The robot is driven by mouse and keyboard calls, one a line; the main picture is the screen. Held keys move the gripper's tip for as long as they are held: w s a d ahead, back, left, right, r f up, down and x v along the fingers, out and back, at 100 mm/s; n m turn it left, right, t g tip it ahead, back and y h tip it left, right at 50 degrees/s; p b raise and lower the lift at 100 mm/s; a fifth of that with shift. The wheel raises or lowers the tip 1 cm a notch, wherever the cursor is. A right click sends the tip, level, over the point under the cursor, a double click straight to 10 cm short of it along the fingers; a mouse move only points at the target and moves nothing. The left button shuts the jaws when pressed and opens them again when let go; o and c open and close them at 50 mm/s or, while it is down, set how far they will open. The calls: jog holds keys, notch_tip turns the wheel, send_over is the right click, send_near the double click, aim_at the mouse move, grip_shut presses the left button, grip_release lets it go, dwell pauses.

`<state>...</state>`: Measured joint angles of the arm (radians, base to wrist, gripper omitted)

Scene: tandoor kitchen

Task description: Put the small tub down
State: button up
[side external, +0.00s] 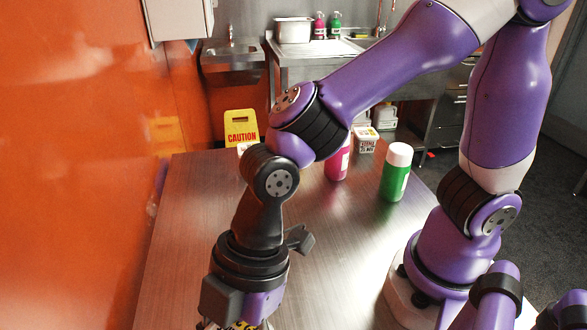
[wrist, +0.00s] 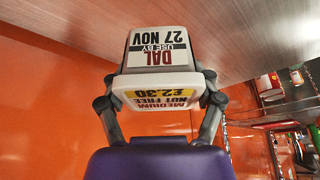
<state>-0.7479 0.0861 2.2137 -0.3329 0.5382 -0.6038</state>
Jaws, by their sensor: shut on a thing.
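The small tub (wrist: 160,58) is white, with printing reading DAL, USE BY 27 NOV on one face and MEDIUM, NUT FREE, £2.30 on another. In the wrist view my gripper (wrist: 161,92) is shut on it, one finger on each side. In the side view the gripper is at the bottom edge and its fingers are mostly cut off. Only a yellow printed scrap of the tub (side external: 244,326) shows there. The table (side external: 330,250) lies under the arm, and its grey top also fills the upper wrist view. I cannot tell whether the tub touches it.
A green bottle (side external: 396,174) with a white cap, a pink bottle (side external: 338,165) and a white tub (side external: 366,141) stand toward the table's far side. A yellow caution sign (side external: 241,128) is behind. An orange wall (side external: 70,180) runs along the left. The middle of the table is clear.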

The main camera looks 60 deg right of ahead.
aim_at(210, 327)
jog(key=w+f, duration=0.2)
jog(key=w, duration=0.1)
jog(key=w+d+f, duration=0.1)
jog(key=w, duration=0.1)
jog(key=shift+w+f, duration=0.15)
jog(key=shift+f, duration=2)
jog(key=shift+f, duration=0.15)
jog(key=o, duration=1.3)
jog(key=shift+c, duration=0.2)
